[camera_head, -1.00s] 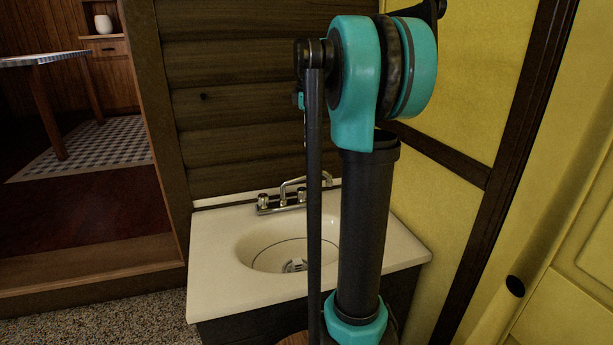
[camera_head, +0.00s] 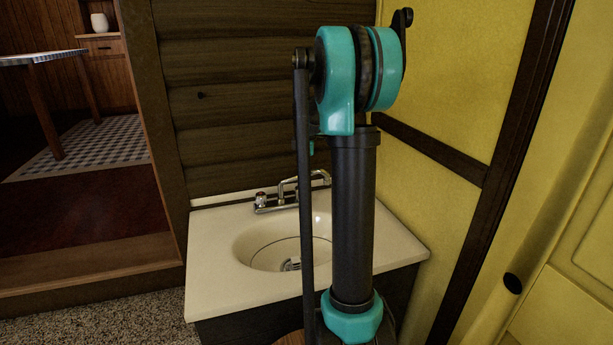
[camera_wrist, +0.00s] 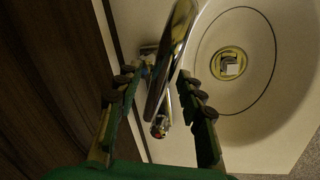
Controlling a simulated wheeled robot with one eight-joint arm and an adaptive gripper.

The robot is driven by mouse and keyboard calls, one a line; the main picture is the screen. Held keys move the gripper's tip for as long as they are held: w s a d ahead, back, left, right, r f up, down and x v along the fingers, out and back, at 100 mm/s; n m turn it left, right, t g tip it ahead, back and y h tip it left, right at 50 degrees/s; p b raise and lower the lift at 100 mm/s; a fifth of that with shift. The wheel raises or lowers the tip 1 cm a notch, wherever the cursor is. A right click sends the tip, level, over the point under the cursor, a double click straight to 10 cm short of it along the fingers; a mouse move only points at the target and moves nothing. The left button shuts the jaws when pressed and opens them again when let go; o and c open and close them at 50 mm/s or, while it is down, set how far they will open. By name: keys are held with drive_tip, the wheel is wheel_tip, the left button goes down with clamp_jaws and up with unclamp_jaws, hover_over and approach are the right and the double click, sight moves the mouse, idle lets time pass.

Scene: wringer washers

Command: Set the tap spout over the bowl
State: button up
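The chrome tap spout (camera_head: 305,178) rises from the tap base (camera_head: 268,208) at the back of the sink and reaches right along the back edge. In the wrist view the spout (camera_wrist: 172,55) runs between the two fingers of my gripper (camera_wrist: 155,77). The fingers are apart, with the spout closer to the right finger; contact cannot be told. The cream oval bowl (camera_head: 262,235) lies in front of the tap; it also shows right of the spout in the wrist view (camera_wrist: 275,75). In the head view my arm hides my gripper and part of the bowl.
The cream counter (camera_head: 215,275) surrounds the bowl. A dark plank wall (camera_head: 240,110) stands close behind the sink, and a yellow wall (camera_head: 430,85) stands on its right. A doorway to another room opens at the left.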

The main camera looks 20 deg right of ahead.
drive_tip(key=shift+f, duration=0.35)
drive_tip(key=shift+c, duration=0.3)
clamp_jaws()
